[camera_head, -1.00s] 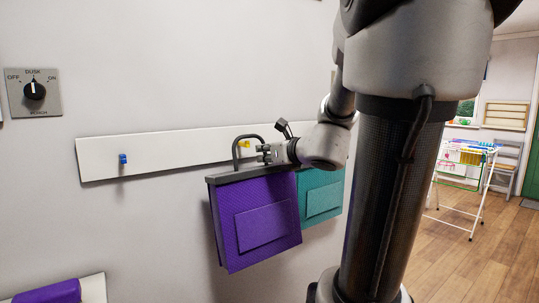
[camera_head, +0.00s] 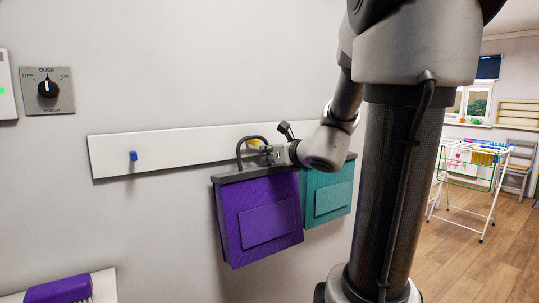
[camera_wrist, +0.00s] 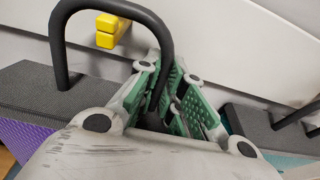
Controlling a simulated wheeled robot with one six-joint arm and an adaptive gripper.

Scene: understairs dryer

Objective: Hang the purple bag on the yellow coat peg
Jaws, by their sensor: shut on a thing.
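The purple bag (camera_head: 262,222) hangs upright from my gripper (camera_head: 270,154) in front of the wall. My gripper is shut on its dark looped handle (camera_head: 239,152); the wrist view shows the handle (camera_wrist: 62,50) running between the green-padded fingers (camera_wrist: 168,85). The yellow coat peg (camera_head: 253,143) is on the white board, partly hidden behind the handle and gripper. In the wrist view the yellow peg (camera_wrist: 106,32) shows through the handle loop, just beyond the arch. I cannot tell whether the handle touches the peg.
A teal bag (camera_head: 328,196) hangs close on the right of the purple one. A blue peg (camera_head: 133,156) on the white board (camera_head: 185,152) is bare. A dial switch (camera_head: 47,91) is at upper left and a purple object (camera_head: 58,290) at lower left. A drying rack (camera_head: 470,175) stands far right.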

